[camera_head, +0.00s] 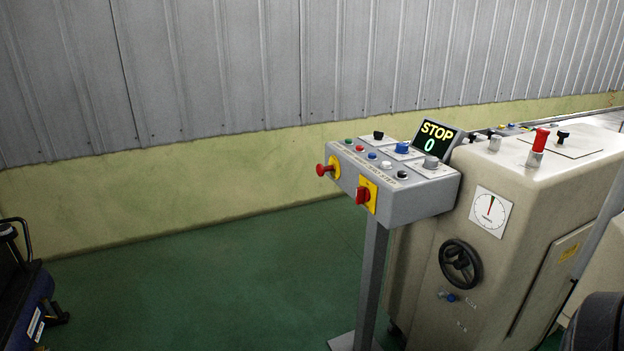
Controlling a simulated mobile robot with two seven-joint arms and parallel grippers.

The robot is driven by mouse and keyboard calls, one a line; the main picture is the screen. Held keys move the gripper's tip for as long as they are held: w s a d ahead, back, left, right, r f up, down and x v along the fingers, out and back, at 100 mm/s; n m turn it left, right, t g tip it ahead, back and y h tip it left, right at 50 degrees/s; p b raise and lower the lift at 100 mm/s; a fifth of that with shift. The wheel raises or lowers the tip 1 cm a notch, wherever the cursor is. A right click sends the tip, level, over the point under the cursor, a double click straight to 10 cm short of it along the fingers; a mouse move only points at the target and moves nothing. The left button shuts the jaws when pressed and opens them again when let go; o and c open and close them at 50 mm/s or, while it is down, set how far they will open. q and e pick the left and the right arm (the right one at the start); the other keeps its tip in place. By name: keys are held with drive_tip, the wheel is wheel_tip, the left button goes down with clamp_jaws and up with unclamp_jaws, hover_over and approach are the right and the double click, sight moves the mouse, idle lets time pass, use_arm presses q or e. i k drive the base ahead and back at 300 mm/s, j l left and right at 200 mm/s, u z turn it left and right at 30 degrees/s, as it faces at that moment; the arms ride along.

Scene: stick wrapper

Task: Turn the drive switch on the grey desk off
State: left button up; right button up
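The grey desk (415,203) stands on a post right of centre. On its front is a red rotary switch (363,196) on a yellow plate, and at its left end a red mushroom button (325,170) on yellow. Its top carries a black knob (378,135), a blue knob (402,148), a grey knob (431,162) and several small buttons. The labels are too small to read, so I cannot tell which control is the drive switch. The display (437,137) behind reads STOP and 0. Neither of my grippers is in view.
A beige machine (450,225) with a black handwheel (460,264) and a dial (490,212) stands close on the right. A dark blue object (30,305) is at the lower left. Green floor (210,280) is clear between. A corrugated wall closes the back.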

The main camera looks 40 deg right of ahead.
sight(363, 194)
drive_tip(key=i+z, duration=0.2)
drive_tip(key=i, duration=0.2)
drive_tip(key=i+j+z, duration=0.15)
drive_tip(key=i, duration=0.25)
drive_tip(key=i+j+z, duration=0.2)
drive_tip(key=i, duration=0.2)
drive_tip(key=i+j+z, duration=0.1)
drive_tip(key=z, duration=0.3)
drive_tip(key=i+j+z, duration=0.2)
drive_tip(key=z, duration=0.25)
drive_tip(key=i+j+z, duration=0.25)
drive_tip(key=z, duration=0.15)
drive_tip(key=i+j+z, duration=0.1)
drive_tip(key=j+z, duration=0.3)
drive_tip(key=i+j+z, duration=0.1)
drive_tip(key=z, duration=0.35)
drive_tip(key=j, duration=0.1)
